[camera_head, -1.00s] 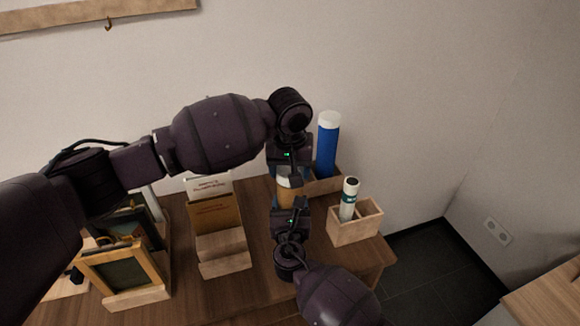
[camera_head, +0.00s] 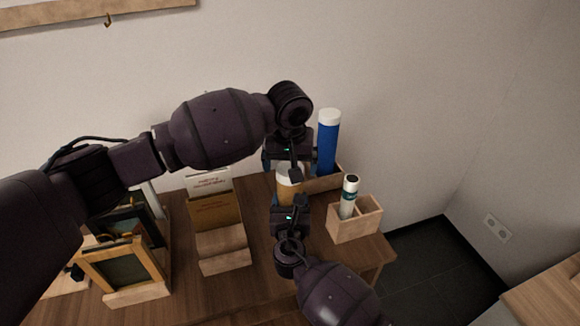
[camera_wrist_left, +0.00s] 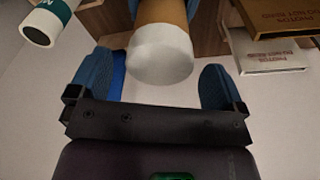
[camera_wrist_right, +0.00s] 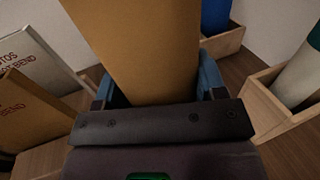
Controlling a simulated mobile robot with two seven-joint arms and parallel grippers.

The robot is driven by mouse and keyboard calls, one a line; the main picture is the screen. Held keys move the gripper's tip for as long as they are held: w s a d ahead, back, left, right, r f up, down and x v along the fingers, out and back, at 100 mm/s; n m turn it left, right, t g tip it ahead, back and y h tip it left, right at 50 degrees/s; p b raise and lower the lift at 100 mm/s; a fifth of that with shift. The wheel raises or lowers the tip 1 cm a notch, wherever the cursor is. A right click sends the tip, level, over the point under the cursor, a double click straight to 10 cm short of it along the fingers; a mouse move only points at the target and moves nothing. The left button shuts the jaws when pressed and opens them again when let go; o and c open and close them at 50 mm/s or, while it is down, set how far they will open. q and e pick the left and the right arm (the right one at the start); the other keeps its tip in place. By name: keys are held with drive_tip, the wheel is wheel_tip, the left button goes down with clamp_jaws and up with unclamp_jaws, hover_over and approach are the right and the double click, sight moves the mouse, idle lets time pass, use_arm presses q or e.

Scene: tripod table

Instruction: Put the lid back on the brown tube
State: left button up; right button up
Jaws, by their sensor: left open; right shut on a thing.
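The brown tube (camera_head: 287,194) stands upright above the table in the head view, with the white lid (camera_head: 289,173) on its top end. My right gripper (camera_wrist_right: 155,90) is shut on the tube's body, which fills the upper middle of the right wrist view (camera_wrist_right: 145,45). My left gripper (camera_wrist_left: 160,85) is open just above the lid. In the left wrist view the white lid (camera_wrist_left: 158,55) sits on the end of the brown tube (camera_wrist_left: 158,12), between the open fingers and apart from them. Whether the lid is fully seated cannot be told.
A blue tube with a white cap (camera_head: 328,145) stands in a wooden holder behind. A white tube (camera_head: 349,196) stands in a wooden box (camera_head: 354,230) to the right. A brochure stand (camera_head: 222,250) and picture frames (camera_head: 125,268) are on the left of the wooden table (camera_head: 185,290).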

use_arm(q)
wheel_tip(320, 180, up, 11)
drive_tip(key=s, duration=0.1)
drive_tip(key=shift+s+f, duration=0.2)
drive_tip(key=shift+s, duration=0.1)
drive_tip(key=shift+a, duration=0.1)
use_arm(e)
drive_tip(key=o, duration=1.3)
drive_tip(key=shift+o, duration=0.2)
use_arm(q)
drive_tip(key=shift+r, duration=0.2)
use_arm(e)
drive_tip(key=s, duration=1)
drive_tip(key=shift+s, duration=0.4)
use_arm(q)
drive_tip(key=shift+f, duration=0.1)
